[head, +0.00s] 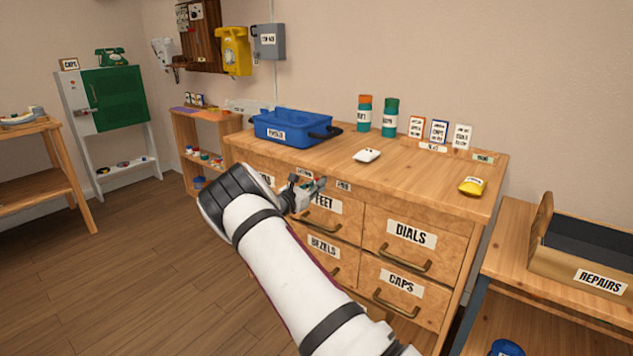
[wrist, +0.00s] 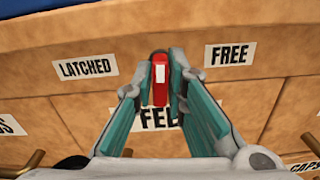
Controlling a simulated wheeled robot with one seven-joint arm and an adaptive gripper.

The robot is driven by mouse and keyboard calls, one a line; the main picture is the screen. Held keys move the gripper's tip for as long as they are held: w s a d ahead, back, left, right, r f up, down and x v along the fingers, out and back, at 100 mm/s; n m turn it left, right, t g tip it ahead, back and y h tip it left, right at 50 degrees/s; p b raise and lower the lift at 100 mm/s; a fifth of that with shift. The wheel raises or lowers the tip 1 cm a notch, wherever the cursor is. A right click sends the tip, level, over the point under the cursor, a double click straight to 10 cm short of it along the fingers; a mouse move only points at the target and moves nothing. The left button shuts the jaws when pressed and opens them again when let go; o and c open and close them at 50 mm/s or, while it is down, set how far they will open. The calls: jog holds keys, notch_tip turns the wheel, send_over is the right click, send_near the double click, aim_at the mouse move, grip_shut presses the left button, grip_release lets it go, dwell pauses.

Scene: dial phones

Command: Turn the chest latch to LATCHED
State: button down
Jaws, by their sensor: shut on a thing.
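The chest (head: 350,210) is a wooden drawer unit, and my gripper (head: 312,190) is at its upper front edge. In the wrist view the latch (wrist: 160,78) is a red piece with a white mark. It points roughly straight up and down, between the LATCHED label (wrist: 85,68) on the left and the FREE label (wrist: 230,55) on the right. My gripper (wrist: 160,88) is shut on the latch, with one teal-padded finger on each side. The fingers hide part of the FEET label (wrist: 158,117) below.
On the chest top stand a blue toolbox (head: 290,128), a white item (head: 367,155), a yellow item (head: 472,186) and several small containers at the back. Drawer handles such as the DIALS one (head: 405,260) stick out from the front. A REPAIRS tray (head: 597,280) stands at right.

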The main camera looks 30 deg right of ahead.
jog(key=n+p, duration=0.1)
jog(key=n, duration=0.4)
jog(key=shift+s+n+p, duration=0.1)
jog(key=shift+n+p, duration=0.2)
jog(key=shift+f+n+p, duration=0.1)
jog(key=shift+n+p, duration=0.2)
jog(key=shift+n, duration=1.9)
jog(key=c, duration=1.7)
grip_release()
